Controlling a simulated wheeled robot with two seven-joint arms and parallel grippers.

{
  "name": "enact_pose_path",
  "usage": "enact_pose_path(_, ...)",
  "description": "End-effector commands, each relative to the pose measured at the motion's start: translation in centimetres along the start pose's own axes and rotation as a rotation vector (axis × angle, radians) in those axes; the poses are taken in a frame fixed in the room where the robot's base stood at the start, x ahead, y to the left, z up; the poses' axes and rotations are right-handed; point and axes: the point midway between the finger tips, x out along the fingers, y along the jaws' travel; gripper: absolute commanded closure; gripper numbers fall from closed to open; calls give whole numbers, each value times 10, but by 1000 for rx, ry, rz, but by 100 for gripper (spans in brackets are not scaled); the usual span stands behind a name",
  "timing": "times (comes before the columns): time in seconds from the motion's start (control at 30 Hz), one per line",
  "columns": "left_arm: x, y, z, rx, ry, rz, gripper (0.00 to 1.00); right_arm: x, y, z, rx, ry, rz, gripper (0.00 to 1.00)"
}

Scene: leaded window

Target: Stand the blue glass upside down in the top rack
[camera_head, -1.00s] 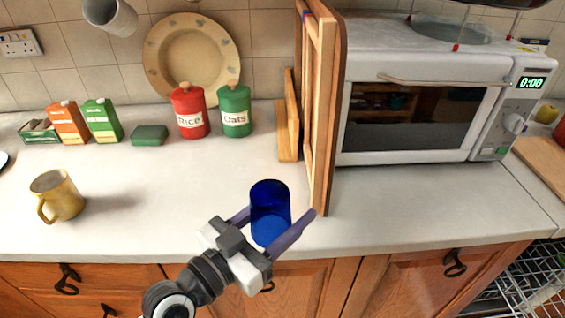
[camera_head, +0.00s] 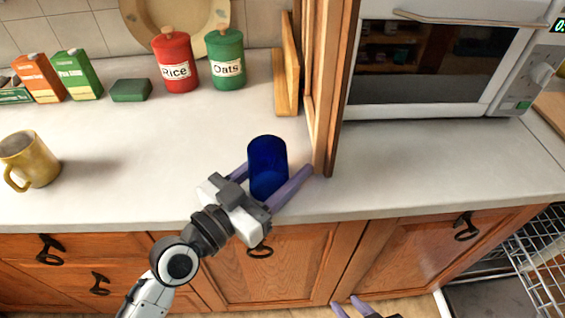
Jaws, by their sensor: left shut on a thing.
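The blue glass (camera_head: 267,160) is at the front of the counter and looks upright, though its open end is hard to make out. My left gripper (camera_head: 276,185) has one finger on each side of it and is shut on it. I cannot tell whether the glass touches the counter. My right gripper (camera_head: 346,303) shows only its fingertips at the bottom edge, apart and with nothing between them. A wire rack (camera_head: 540,262) of the dishwasher shows partly at the lower right; the rest is cut off.
A tall wooden frame (camera_head: 328,90) stands just right of the glass, close to my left gripper. A microwave (camera_head: 437,112) is beyond it. A yellow mug (camera_head: 32,160) and the rice (camera_head: 175,65) and oats (camera_head: 225,62) canisters stand left. The counter front right of the frame is clear.

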Motion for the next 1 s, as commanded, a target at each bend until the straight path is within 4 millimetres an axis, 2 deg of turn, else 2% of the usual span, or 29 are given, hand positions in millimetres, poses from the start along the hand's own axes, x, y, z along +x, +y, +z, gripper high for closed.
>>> enact_pose_path(0.47, 0, 0, 1, -1, 3, -1, 80, 3, 1, -3, -2, 9, 0, 69)
enact_pose_path(1.0, 0, 0, 12, 0, 3, -1, 80, 9, 1, 5, -1, 7, 0, 69)
